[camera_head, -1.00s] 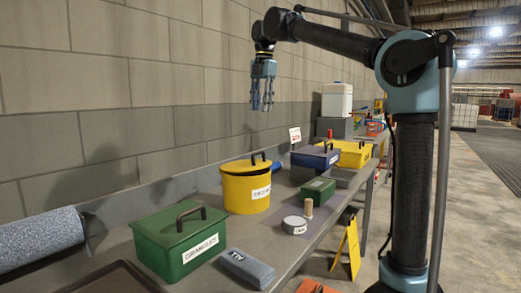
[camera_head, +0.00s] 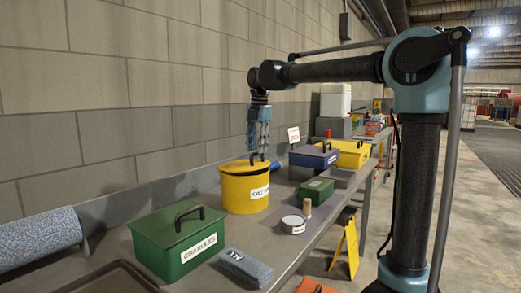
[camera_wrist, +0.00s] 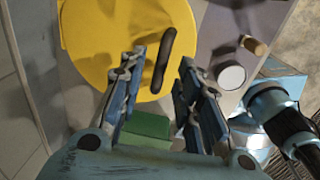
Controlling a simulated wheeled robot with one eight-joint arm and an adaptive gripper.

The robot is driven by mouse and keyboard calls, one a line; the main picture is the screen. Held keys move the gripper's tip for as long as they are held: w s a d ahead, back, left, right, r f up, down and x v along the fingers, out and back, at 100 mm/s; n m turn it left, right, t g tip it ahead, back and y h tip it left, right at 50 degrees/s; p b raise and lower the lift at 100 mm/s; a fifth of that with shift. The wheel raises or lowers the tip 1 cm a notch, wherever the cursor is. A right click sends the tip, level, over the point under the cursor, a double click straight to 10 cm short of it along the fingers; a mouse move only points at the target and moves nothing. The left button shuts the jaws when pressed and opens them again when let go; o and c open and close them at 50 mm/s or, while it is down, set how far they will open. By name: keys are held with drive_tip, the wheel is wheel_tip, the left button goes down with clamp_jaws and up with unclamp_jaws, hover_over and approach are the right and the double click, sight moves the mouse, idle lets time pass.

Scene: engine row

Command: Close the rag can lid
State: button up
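The round yellow can (camera_head: 243,195) stands upright on the bench with a white label whose text is hard to read. Its yellow lid (camera_head: 238,166) carries a black arched handle (camera_head: 253,158). A dark band shows under the lid's edge, and I cannot tell how far the lid sits from the rim. My gripper (camera_head: 259,147) points down just above the handle. In the wrist view, my gripper (camera_wrist: 160,68) has its fingers apart and empty, with the handle (camera_wrist: 165,58) seen between and beyond the tips. I cannot tell whether they touch it.
A green box (camera_head: 180,245) with a handle stands nearer than the can. A grey labelled block (camera_head: 245,266), a round tin (camera_head: 293,224), a small green box (camera_head: 317,190) and a blue box (camera_head: 313,160) stand around it. The block wall (camera_head: 90,130) runs behind the bench.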

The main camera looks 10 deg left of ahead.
sight(258, 163)
drive_tip(key=shift+f, duration=0.45)
clamp_jaws()
drive_tip(key=shift+s+d+f+t+y, duration=0.2)
drive_tip(key=shift+d+f+y, duration=0.15)
drive_tip(key=shift+f, duration=0.25)
drive_tip(key=shift+s+d+f+t+y, duration=0.1)
drive_tip(key=shift+d+f+t+y, duration=0.1)
drive_tip(key=shift+f+y, duration=0.3)
drive_tip(key=shift+f, duration=0.1)
unclamp_jaws()
